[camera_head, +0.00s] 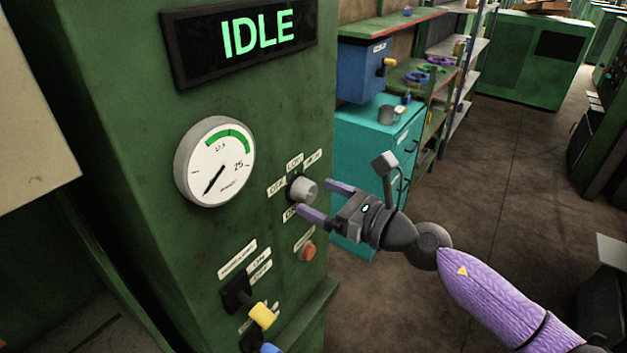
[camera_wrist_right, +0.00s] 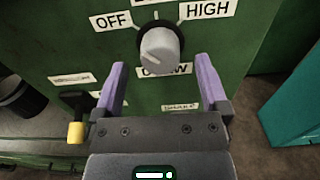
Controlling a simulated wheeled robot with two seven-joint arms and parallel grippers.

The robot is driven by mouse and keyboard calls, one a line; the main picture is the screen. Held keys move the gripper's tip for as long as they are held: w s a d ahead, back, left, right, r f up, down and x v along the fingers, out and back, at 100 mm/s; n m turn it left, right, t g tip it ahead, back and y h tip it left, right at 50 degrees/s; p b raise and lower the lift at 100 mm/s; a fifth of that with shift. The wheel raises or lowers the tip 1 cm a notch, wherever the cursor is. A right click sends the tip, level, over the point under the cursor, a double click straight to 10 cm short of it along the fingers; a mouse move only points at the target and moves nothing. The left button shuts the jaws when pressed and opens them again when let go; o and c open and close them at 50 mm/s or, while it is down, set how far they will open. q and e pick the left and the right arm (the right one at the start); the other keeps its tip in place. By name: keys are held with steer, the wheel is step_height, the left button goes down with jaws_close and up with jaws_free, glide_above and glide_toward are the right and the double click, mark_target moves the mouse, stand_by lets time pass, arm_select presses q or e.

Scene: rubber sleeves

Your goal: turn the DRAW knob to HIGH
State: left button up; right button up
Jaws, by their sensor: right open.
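The DRAW knob (camera_head: 304,190) is a light grey round knob on a dark base on the green machine panel (camera_head: 120,110). In the right wrist view the knob (camera_wrist_right: 160,50) has an OFF label (camera_wrist_right: 112,20) at its upper left and a HIGH label (camera_wrist_right: 208,9) at its upper right. The DRAW label (camera_wrist_right: 179,70) below is partly hidden by the knob. I cannot tell surely where the knob points. My right gripper (camera_head: 314,197) is open, its two purple fingers spread just short of the knob, one toward each side. My left gripper is not in view.
The panel also has an IDLE display (camera_head: 257,36), a dial gauge (camera_head: 214,162), an orange button (camera_head: 307,251) below the knob and a yellow-handled lever (camera_head: 261,315). A teal cabinet (camera_head: 375,150) stands behind my right gripper. Open floor (camera_head: 510,170) lies to the right.

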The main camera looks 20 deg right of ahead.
steer(key=shift+x, duration=0.95)
steer(key=shift+w+f, duration=0.1)
steer(key=c, duration=0.6)
jaws_close()
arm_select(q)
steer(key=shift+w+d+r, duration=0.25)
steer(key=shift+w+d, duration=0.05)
